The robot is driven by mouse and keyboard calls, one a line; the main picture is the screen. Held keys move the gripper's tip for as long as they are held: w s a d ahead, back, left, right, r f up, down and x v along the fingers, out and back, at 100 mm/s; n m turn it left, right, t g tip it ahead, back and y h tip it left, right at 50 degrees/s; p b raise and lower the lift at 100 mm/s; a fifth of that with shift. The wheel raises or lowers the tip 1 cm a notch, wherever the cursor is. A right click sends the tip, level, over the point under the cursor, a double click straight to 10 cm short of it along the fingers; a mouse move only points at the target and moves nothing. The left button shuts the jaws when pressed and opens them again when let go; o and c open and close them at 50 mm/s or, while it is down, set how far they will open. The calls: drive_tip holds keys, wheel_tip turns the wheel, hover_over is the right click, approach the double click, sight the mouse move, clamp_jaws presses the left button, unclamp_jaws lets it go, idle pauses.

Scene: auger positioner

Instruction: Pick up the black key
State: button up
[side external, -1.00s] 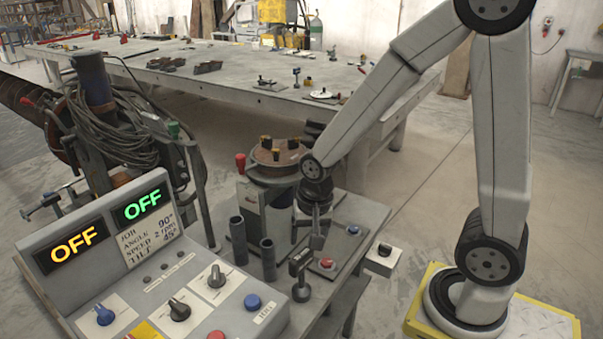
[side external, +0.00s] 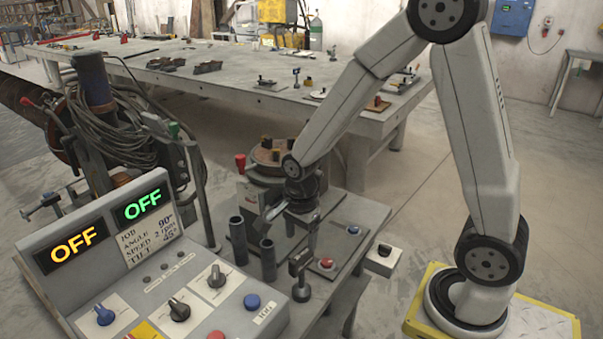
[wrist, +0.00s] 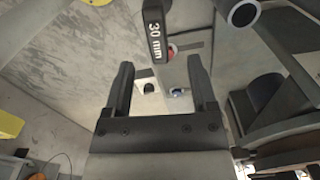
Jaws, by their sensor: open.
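A black bar marked "30 mm" (wrist: 155,28) shows at the top of the wrist view and appears to be the black key. In the side view, a matching dark head (side external: 300,262) stands on a short post with a round foot at the front of the grey bench. My gripper (side external: 290,222) is behind and above it, tilted, apart from it. In the wrist view my gripper (wrist: 160,68) is open. The bar lies beyond the fingertips, roughly in line with the gap, and nothing is held between the fingers.
Two upright tubes (side external: 267,258) stand just left of the dark head. The round positioner table (side external: 272,158) is behind my gripper. The control console (side external: 160,270) fills the front left.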

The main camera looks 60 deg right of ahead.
sight(301, 254)
drive_tip(key=shift+f, duration=1.2)
drive_tip(key=shift+f, duration=0.1)
drive_tip(key=shift+s+a+f, duration=0.1)
drive_tip(key=shift+s+f, duration=0.05)
drive_tip(key=shift+f, duration=2.35)
clamp_jaws()
